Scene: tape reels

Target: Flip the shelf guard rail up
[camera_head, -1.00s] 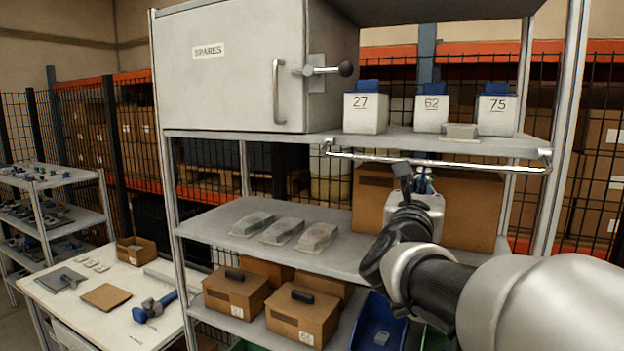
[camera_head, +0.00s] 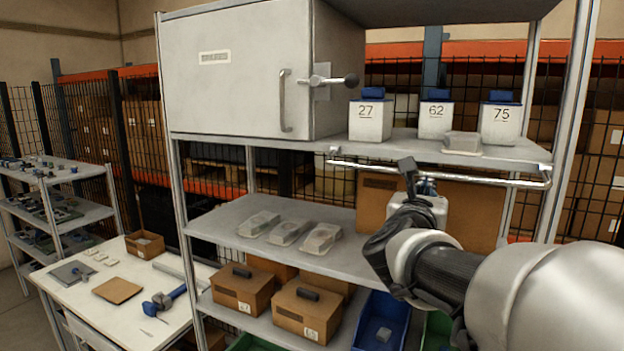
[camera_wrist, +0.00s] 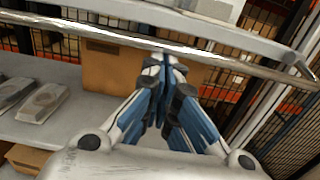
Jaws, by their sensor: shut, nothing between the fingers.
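The guard rail (camera_head: 470,178) is a thin metal bar hung on end brackets along the front of the shelf (camera_head: 400,146) that bears the numbered containers. It sits slightly below the shelf's front edge. In the wrist view the rail (camera_wrist: 100,33) crosses the upper part of the picture, just beyond my fingertips. My gripper (camera_wrist: 165,62) is shut and empty, its blue and grey fingers together close to the rail near its middle. In the head view my gripper (camera_head: 424,184) is just below the rail, partly hidden by my wrist. Whether the fingertips touch the rail I cannot tell.
Containers 27 (camera_head: 370,120), 62 (camera_head: 434,119) and 75 (camera_head: 500,122) stand on the shelf, with a small clear-lidded box (camera_head: 462,143) near its front edge. A grey cabinet (camera_head: 240,80) is to the left. A cardboard box (camera_head: 470,212) stands behind my gripper.

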